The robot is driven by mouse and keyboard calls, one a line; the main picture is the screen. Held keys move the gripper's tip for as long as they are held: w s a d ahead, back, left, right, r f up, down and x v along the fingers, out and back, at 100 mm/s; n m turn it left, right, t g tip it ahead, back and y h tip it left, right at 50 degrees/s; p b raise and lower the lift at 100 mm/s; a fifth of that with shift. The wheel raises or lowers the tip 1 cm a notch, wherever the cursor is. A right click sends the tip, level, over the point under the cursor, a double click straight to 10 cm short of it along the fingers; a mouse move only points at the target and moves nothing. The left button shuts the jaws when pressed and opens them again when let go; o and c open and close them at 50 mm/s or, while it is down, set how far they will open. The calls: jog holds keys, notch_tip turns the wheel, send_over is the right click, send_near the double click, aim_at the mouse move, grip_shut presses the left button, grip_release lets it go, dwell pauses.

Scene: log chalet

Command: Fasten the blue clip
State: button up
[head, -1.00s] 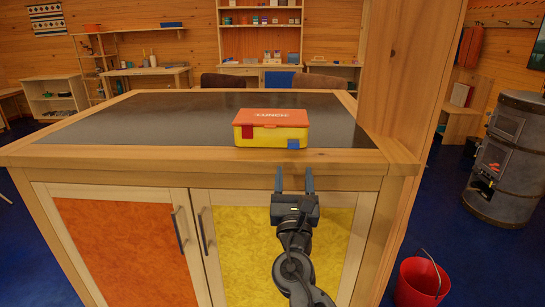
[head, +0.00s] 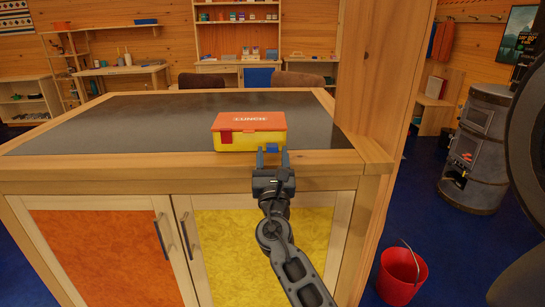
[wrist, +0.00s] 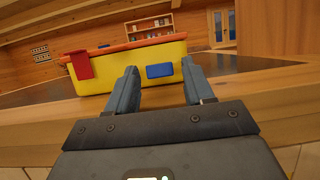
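A lunch box with a yellow body and orange lid (head: 250,121) sits on the dark counter top near its front edge. It also shows in the wrist view (wrist: 115,77). Its red clip (wrist: 79,66) is at the front left and reaches up to the lid rim. Its blue clip (wrist: 160,71) is at the front right, on the yellow wall below the lid rim, apart from the lid; it shows small in the head view (head: 271,149). My gripper (head: 272,153) is open and empty in front of the blue clip. Its fingers stand either side of the clip in the wrist view.
The wooden counter edge (head: 120,167) runs beneath my fingers. A wooden post (head: 367,90) rises to the right of the box. Cabinet doors with handles are below. A red bucket (head: 401,277) stands on the blue floor, near a metal stove (head: 478,150).

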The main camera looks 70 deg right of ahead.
jog(key=c, duration=0.9)
jog(key=shift+r+p, duration=0.2)
jog(key=shift+p, duration=0.15)
jog(key=shift+a+r+y+p, duration=0.1)
jog(key=shift+r+y+p, duration=0.3)
jog(key=shift+y+p, duration=0.35)
jog(key=shift+r+g+y+p, duration=0.4)
jog(key=shift+g+y+p, duration=0.15)
jog(key=shift+p, duration=0.2)
jog(key=r+y, duration=0.1)
jog(key=y, duration=0.1)
jog(key=r+g+y, duration=0.1)
jog(key=y, duration=0.1)
jog(key=shift+w+d+r+g, duration=0.1)
jog(key=shift+w+d+g, duration=0.15)
jog(key=shift+d, duration=0.1)
jog(key=shift+w+d+r+g+y, duration=0.1)
jog(key=shift+d+r+g+y, duration=0.15)
jog(key=shift+y, duration=0.35)
jog(key=shift+d+r+g+y, duration=0.15)
jog(key=shift+r+g+y, duration=0.15)
jog(key=shift+y, duration=0.3)
jog(key=shift+w+d+r+g+y, duration=0.1)
jog(key=shift+d+r+g+y, duration=0.2)
jog(key=shift+y, duration=0.45)
jog(key=shift+w+d+r+g+y, duration=0.15)
jog(key=shift+d+g+y, duration=0.15)
jog(key=shift+y, duration=0.45)
jog(key=shift+s, duration=0.1)
